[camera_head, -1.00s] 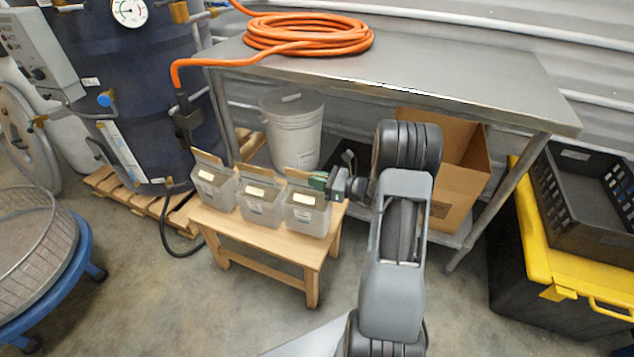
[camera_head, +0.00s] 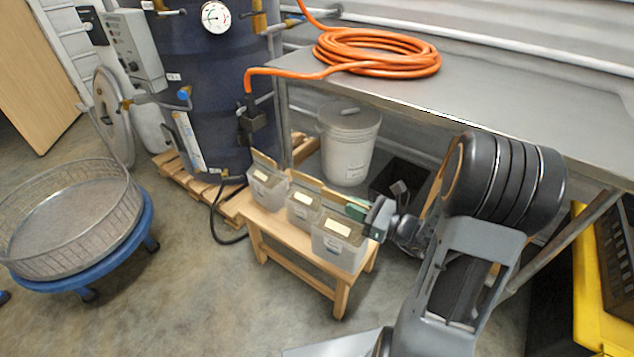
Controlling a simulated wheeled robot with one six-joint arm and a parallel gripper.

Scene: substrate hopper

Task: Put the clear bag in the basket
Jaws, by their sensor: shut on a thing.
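Three clear bags with pale labels and brown tops stand in a row at a low wooden stool: the left one (camera_head: 268,188), the middle one (camera_head: 303,208) and the right one (camera_head: 338,246). My gripper (camera_head: 367,217) comes in from the right and is shut on the top of the right clear bag. That bag is upright at the stool's right end; I cannot tell whether it touches the stool top. The fingertips are small and partly hidden. The round wire basket (camera_head: 70,195) sits on a blue wheeled base at the left, apart from my gripper, and looks empty.
The wooden stool (camera_head: 300,270) stands before a metal table (camera_head: 500,115) bearing a coiled orange hose (camera_head: 375,52). A white bucket (camera_head: 348,145) is under the table. A dark tank (camera_head: 205,90) stands on a pallet behind. Open floor lies between stool and basket.

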